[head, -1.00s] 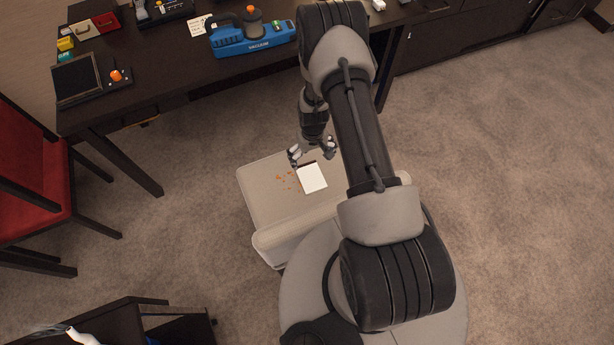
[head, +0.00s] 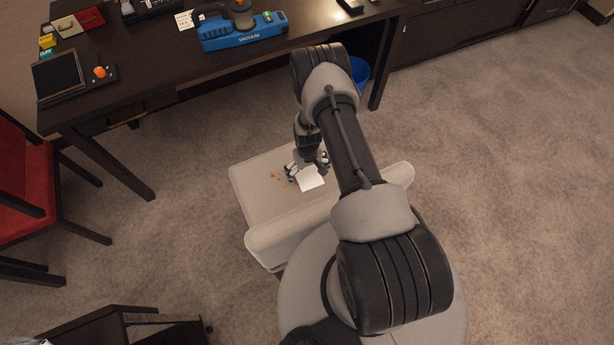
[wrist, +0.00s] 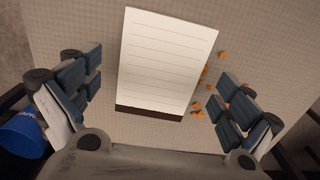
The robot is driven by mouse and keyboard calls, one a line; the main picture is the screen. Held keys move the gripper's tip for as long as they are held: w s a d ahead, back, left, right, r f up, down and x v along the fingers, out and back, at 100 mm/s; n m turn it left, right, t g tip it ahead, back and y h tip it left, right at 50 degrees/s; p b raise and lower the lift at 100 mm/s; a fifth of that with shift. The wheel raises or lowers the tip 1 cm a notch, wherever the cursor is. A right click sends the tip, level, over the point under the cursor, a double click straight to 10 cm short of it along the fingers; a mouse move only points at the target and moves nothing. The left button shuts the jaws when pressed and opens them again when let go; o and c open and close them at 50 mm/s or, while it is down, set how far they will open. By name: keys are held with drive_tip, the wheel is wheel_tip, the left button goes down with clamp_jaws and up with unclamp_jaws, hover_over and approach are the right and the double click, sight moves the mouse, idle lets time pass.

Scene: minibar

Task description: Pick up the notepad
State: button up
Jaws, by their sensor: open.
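The notepad (head: 310,179) is white and lies on the seat of a light beige chair (head: 255,190). In the wrist view the notepad (wrist: 165,60) shows ruled lines and a dark band along its near edge. My gripper (head: 307,171) is over the notepad's far end, seen in the head view. In the wrist view my gripper (wrist: 157,95) is open, with one finger pad on either side of the notepad and a gap on both sides. Nothing is held. Part of the notepad is hidden by my gripper in the head view.
Small orange crumbs (wrist: 198,108) lie on the seat beside the notepad. The chair's backrest (head: 290,222) rises on the near side. A dark desk (head: 160,60) with a blue vacuum (head: 243,35) stands behind. A blue bin (head: 359,72) is under it. Carpet at right is clear.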

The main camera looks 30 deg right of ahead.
drive_tip(key=shift+f, duration=0.4)
drive_tip(key=shift+r, duration=0.1)
drive_tip(key=shift+c, duration=0.5)
drive_tip(key=c, duration=1.1)
